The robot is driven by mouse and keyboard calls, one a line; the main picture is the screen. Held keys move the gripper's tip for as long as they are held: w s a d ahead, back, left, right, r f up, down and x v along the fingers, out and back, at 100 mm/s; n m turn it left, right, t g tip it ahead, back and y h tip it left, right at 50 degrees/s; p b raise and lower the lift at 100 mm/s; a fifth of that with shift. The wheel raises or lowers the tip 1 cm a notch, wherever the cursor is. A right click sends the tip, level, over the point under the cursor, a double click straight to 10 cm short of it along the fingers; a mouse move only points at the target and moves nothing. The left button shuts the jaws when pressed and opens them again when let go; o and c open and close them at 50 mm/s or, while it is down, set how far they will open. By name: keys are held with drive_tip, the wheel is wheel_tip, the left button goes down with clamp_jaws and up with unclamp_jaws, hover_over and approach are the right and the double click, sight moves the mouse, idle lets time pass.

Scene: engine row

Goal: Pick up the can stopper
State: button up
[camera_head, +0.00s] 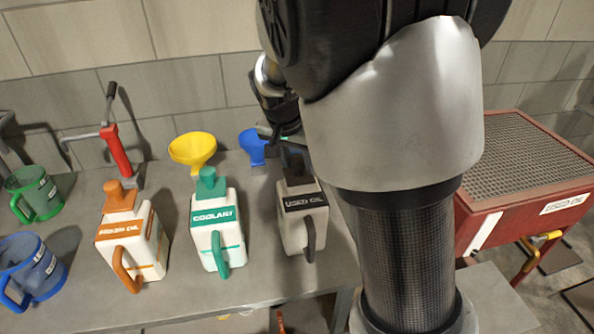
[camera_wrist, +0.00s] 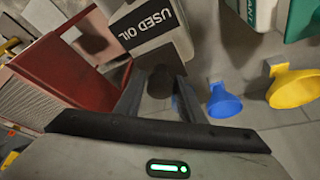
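The grey-white used oil can (camera_head: 292,229) stands upright on the table, with a dark label and dark handle. Its dark stopper (camera_wrist: 160,80) shows in the wrist view between the two fingertips of my gripper (camera_wrist: 158,88). The fingers are apart, with the stopper in line with the gap; I cannot tell whether they touch it. In the head view my gripper (camera_head: 283,142) is just above and behind the can's top, partly hidden by my arm. The coolant can has a teal stopper (camera_head: 208,176), and the can left of it has an orange stopper (camera_head: 114,190).
A yellow funnel (camera_head: 193,149) and a blue funnel (camera_head: 253,146) lie behind the cans. A red-handled tool (camera_head: 117,150) stands at the back. Green (camera_head: 37,193) and blue (camera_head: 35,267) jugs are at left. A red grated bin (camera_head: 525,165) stands at right.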

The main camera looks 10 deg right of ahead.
drive_tip(key=c, duration=0.7)
drive_tip(key=shift+c, duration=0.2)
drive_tip(key=shift+r, duration=0.1)
wheel_tip(320, 180, up, 10)
drive_tip(key=shift+f, duration=0.1)
drive_tip(key=o, duration=0.3)
drive_tip(key=c, duration=0.4)
drive_tip(key=shift+o, duration=0.2)
wheel_tip(320, 180, up, 5)
drive_tip(key=p, duration=0.4)
